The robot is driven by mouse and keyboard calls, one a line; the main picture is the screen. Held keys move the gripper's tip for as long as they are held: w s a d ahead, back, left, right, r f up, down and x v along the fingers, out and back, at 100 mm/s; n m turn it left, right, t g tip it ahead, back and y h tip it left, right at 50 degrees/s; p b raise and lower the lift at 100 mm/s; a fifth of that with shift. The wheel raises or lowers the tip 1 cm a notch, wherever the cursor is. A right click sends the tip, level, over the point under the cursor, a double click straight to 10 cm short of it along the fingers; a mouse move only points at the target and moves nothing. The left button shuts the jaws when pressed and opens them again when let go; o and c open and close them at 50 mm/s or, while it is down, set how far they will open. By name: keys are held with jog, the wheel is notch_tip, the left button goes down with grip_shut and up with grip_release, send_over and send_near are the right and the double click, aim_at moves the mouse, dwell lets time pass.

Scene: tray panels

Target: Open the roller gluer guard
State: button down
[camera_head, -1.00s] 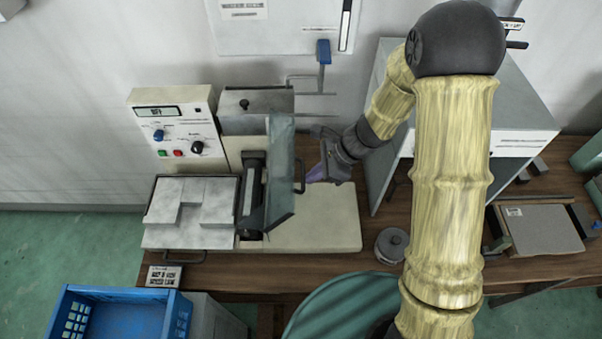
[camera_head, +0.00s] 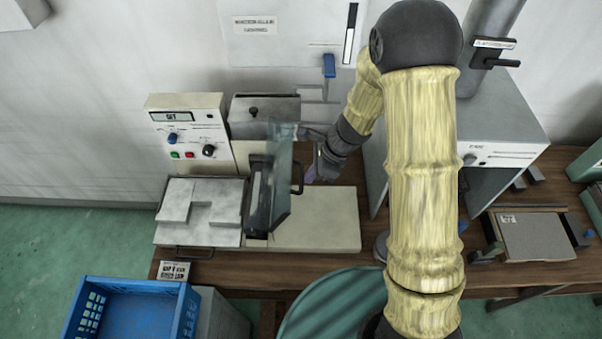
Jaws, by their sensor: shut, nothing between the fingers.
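The roller gluer (camera_head: 340,222) stands on the bench, with its control panel (camera_head: 187,138) at the back left. Its guard (camera_head: 277,182), a greenish see-through panel, stands steeply up over the roller area. A slot with a dark frame and pale strip (camera_head: 256,190) shows to its left. A dark handle (camera_head: 298,178) sticks out from the guard's right side. My gripper (camera_head: 312,173) is shut and empty, just right of the handle, behind the yellow-sleeved arm. I cannot tell whether it touches the handle or guard.
A metal tray with pale sheets (camera_head: 205,205) is left of the guard. A grey cabinet (camera_head: 505,125) stands close on the right, partly behind my arm. A blue crate (camera_head: 135,285) sits at the front left. A grey pad (camera_head: 535,237) lies at the right.

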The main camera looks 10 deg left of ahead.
jog(key=p+v, duration=0.7)
jog(key=v, duration=0.3)
jog(key=shift+d, duration=0.25)
jog(key=shift+w+f, duration=0.1)
jog(key=shift+f, duration=0.05)
